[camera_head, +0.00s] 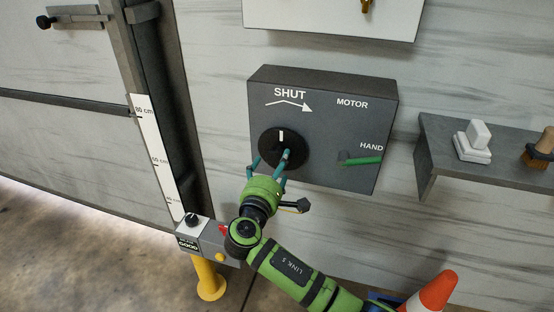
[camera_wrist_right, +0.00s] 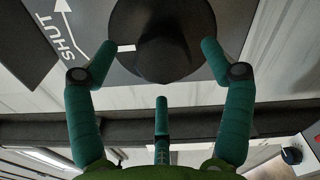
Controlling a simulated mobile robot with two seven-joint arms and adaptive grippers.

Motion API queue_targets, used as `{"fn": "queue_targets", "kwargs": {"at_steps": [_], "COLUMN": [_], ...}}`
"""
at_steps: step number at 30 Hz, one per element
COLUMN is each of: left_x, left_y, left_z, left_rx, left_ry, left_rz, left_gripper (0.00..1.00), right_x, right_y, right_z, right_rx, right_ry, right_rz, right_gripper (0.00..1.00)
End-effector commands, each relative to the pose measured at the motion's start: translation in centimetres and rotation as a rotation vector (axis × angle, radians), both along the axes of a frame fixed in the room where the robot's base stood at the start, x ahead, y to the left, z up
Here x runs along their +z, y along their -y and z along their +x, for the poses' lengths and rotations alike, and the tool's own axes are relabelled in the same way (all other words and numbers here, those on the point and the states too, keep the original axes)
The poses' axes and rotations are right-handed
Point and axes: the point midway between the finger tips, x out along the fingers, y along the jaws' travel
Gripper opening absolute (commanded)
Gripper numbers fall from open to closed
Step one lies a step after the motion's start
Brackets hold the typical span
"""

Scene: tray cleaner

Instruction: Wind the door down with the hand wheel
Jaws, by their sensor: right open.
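The hand wheel (camera_head: 274,139) is a black round knob with a white mark near its top, on the front of a dark grey box (camera_head: 330,125) marked SHUT with an arrow to the right. My right gripper (camera_head: 268,166) is at the wheel's lower edge. In the right wrist view its open teal fingers (camera_wrist_right: 158,60) lie on both sides of the wheel (camera_wrist_right: 164,57), with a third finger below; I cannot tell whether they touch it. A green lever (camera_head: 364,160) points at HAND. The large grey door (camera_head: 60,150) is at the left. My left gripper is out of view.
A white scale strip (camera_head: 156,150) in cm stands beside the door. A grey box with a knob (camera_head: 192,219) sits by a yellow post (camera_head: 208,278). A shelf (camera_head: 430,140) with a white block and brush is at the right; an orange cone (camera_head: 434,292) stands below.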

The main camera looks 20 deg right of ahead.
Motion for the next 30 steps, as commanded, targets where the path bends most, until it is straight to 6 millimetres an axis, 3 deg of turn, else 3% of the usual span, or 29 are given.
{"fn": "queue_targets", "kwargs": {"at_steps": [7, 17, 18, 22, 30], "left_x": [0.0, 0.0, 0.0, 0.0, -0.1], "left_y": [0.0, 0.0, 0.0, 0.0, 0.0], "left_z": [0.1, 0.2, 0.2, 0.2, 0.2], "left_rx": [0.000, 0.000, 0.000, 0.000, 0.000], "left_ry": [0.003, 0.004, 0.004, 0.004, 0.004], "left_rz": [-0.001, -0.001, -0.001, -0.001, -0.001], "left_gripper": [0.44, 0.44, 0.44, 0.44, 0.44], "right_x": [0.0, -0.1, -0.1, -0.1, -0.1], "right_y": [1.8, 2.1, 2.1, 2.1, 2.2], "right_z": [2.7, 3.2, 3.2, 3.2, 3.2], "right_rx": [-0.001, 0.000, 0.001, 0.000, -0.002], "right_ry": [0.001, -0.001, -0.001, -0.001, 0.001], "right_rz": [0.001, 0.004, 0.004, 0.004, 0.006], "right_gripper": [0.81, 0.81, 0.78, 0.26, 0.25]}}
